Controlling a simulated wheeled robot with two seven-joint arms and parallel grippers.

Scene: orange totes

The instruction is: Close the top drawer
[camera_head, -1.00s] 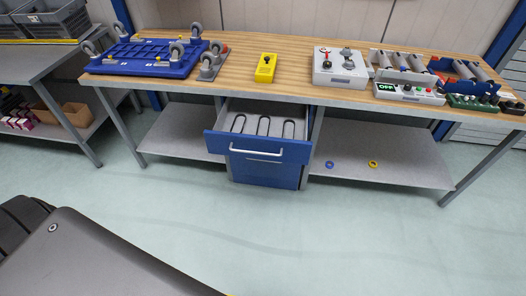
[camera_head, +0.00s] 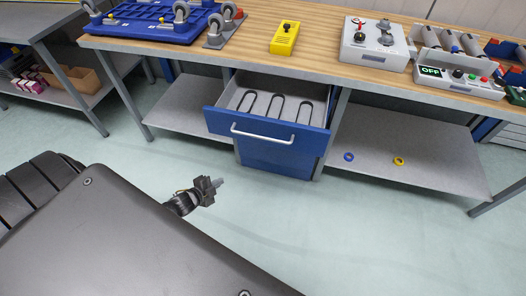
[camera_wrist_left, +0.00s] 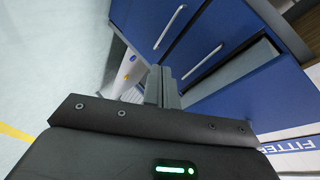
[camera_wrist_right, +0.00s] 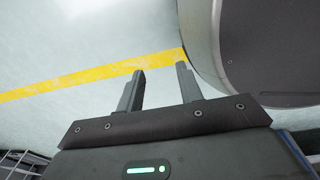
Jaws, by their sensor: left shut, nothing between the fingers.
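The top drawer (camera_head: 265,137) of the blue unit under the workbench is pulled out in the head view. Its blue front has a silver handle (camera_head: 262,134), and several dark U-shaped outlines show in its grey interior. My left gripper (camera_head: 218,183) is in front of the unit, to the left of and below the drawer front, apart from it. In the left wrist view its fingers (camera_wrist_left: 162,72) are shut and empty, with blue fronts and silver handles (camera_wrist_left: 203,61) beyond. My right gripper (camera_wrist_right: 160,69) shows only in the right wrist view, open and empty above the floor.
The wooden workbench (camera_head: 335,58) carries a blue wheeled frame (camera_head: 150,27), a yellow control box (camera_head: 285,38) and a grey switch box (camera_head: 375,45). Lower shelves flank the drawer unit; the right one (camera_head: 420,155) holds a blue and a yellow ring. The floor before the unit is clear.

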